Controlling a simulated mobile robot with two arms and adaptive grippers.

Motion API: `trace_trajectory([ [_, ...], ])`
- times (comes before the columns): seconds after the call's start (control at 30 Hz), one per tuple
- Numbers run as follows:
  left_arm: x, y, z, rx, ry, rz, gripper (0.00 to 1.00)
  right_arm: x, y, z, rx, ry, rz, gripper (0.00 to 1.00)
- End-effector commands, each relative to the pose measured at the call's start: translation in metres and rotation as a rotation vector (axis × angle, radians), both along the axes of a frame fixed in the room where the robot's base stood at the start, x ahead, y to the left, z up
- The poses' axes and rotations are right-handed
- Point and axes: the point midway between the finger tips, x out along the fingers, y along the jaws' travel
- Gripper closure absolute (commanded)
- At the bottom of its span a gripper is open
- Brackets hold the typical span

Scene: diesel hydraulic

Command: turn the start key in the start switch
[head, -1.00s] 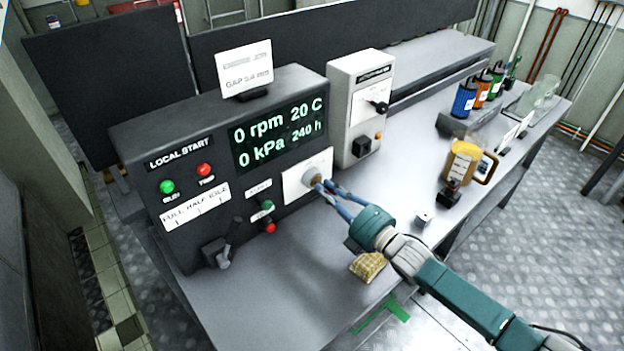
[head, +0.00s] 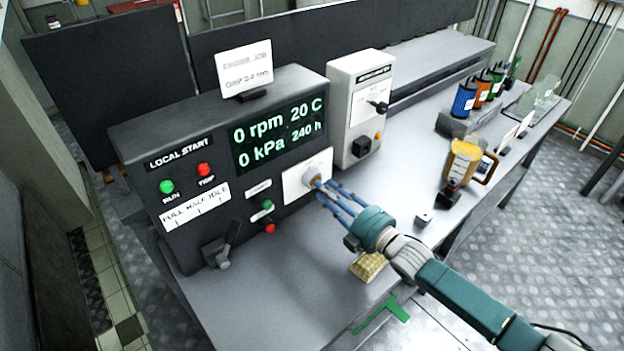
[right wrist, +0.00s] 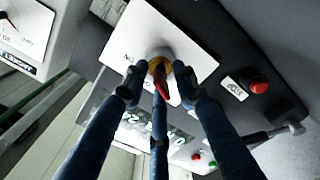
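The start switch is a white plate (head: 298,180) on the front of the dark console, with a brass-coloured round part at its middle. In the right wrist view the plate (right wrist: 190,35) fills the upper middle. The start key (right wrist: 161,84) shows there as a small red piece at the brass part, partly hidden by my fingers. My right gripper (head: 317,184) has its blue fingers converging at the switch, closed in around the key; the fingertip contact is small in view. It also shows in the right wrist view (right wrist: 159,76). My left gripper is not in view.
The console display (head: 278,133) reads 0 rpm and 0 kPa. A black lever (head: 222,250) and green and red buttons (head: 268,228) sit left of the switch. A yellow cloth (head: 368,266) lies below my right gripper. A yellow jug (head: 462,163) stands to the right.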

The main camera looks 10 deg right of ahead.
Motion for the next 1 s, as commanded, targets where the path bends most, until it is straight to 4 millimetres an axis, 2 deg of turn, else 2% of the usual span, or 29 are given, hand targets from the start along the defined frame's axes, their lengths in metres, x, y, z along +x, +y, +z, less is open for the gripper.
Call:
trace_trajectory([
  [0.4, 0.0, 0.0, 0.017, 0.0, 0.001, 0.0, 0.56, -0.025, -0.017, 0.001, -0.001, 0.0, -0.001, 0.72],
  [0.8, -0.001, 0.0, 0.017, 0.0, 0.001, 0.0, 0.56, -0.029, -0.019, 0.0, -0.003, -0.002, 0.0, 0.72],
  [0.87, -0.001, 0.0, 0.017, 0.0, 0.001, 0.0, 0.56, -0.029, -0.019, 0.0, -0.027, -0.019, 0.0, 0.72],
  [1.0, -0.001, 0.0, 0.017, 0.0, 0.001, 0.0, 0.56, -0.029, -0.018, 0.0, -0.208, -0.14, -0.001, 0.72],
])
